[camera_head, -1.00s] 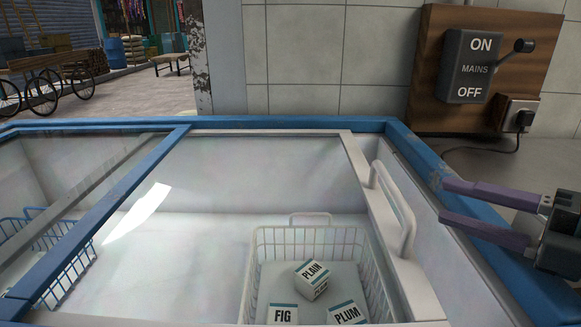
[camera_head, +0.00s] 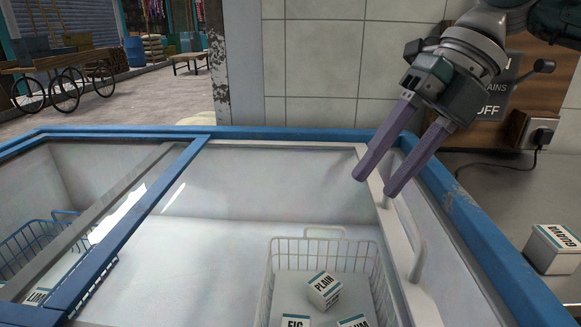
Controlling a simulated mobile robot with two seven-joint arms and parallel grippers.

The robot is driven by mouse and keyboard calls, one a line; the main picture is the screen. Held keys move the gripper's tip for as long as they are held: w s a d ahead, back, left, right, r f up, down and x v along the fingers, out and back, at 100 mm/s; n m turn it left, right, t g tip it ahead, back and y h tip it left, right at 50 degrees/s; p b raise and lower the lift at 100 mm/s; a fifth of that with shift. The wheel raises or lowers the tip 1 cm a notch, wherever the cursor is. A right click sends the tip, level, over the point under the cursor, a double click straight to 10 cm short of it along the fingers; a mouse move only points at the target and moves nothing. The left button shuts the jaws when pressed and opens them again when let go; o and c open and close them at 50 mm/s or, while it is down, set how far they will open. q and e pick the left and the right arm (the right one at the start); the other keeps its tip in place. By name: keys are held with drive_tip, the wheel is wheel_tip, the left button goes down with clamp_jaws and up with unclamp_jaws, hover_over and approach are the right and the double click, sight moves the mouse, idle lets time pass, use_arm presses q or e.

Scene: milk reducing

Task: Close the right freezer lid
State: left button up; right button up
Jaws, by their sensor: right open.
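The right freezer lid (camera_head: 270,180) is a clear glass pane with a white frame, lying over the blue-rimmed freezer (camera_head: 470,225). A strip of the freezer is uncovered between the lid's right edge and the right rim. A white bar handle (camera_head: 416,255) stands along that edge. My right gripper (camera_head: 374,185) is open, its two purple fingers pointing down and left, at the far end of the handle. Its fingers hide part of the lid's edge and the handle's far end; I cannot tell whether they touch. My left gripper is not in view.
A white wire basket (camera_head: 272,285) with several labelled boxes shows through the glass. A blue basket (camera_head: 38,245) is at the left. The tiled wall and mains switch board (camera_head: 545,95) stand behind; a white carton (camera_head: 553,249) lies right of the freezer.

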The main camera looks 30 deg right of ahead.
sight(408, 211)
drive_tip(key=d+r+m+h, duration=0.2)
drive_tip(key=d+r+h, duration=0.15)
drive_tip(key=d, duration=0.45)
drive_tip(key=shift+g+h, duration=0.35)
drive_tip(key=shift+g, duration=0.15)
drive_tip(key=f, duration=0.7)
drive_tip(key=a+f, duration=0.1)
drive_tip(key=f, duration=0.2)
drive_tip(key=shift+f, duration=0.25)
clamp_jaws()
